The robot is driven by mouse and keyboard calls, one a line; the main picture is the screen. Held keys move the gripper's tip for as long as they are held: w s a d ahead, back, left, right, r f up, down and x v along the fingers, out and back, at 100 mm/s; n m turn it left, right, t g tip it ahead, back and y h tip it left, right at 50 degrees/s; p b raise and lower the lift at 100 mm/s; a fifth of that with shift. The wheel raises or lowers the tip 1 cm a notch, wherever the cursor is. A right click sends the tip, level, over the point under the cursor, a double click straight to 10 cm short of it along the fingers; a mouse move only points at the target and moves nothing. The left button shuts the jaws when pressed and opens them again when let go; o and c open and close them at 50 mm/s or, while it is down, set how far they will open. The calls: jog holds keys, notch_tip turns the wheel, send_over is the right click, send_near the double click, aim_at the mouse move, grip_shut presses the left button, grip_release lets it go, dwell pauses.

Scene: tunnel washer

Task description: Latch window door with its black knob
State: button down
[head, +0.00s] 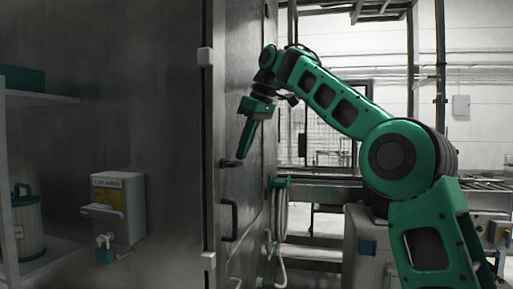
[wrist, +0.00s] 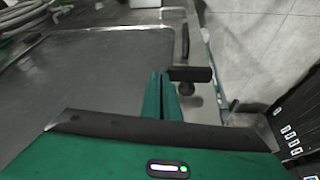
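The door (head: 244,85) is a grey metal panel seen at a steep angle in the head view; the wrist view shows a broad grey panel (wrist: 95,75) with a raised edge. A black knob (wrist: 190,74), a short bar on a round base, sits just right of my fingertips in the wrist view. It also shows as a dark piece (head: 230,163) by my fingertips in the head view. My gripper (head: 241,156) points down along the door face. Its green fingers (wrist: 161,76) are together with nothing seen between them. Whether they touch the knob I cannot tell.
A black pull handle (head: 230,220) is below the knob in the head view. Hoses (head: 280,225) and a green valve hang to the right of the door. A grey box (head: 119,207) is on the left wall, beside a shelf (head: 40,98).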

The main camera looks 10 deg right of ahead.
jog(key=s+d+r, duration=0.4)
jog(key=s+d, duration=0.5)
jog(key=shift+s+d+r, duration=0.25)
jog(key=shift+r, duration=0.05)
dwell(1.5)
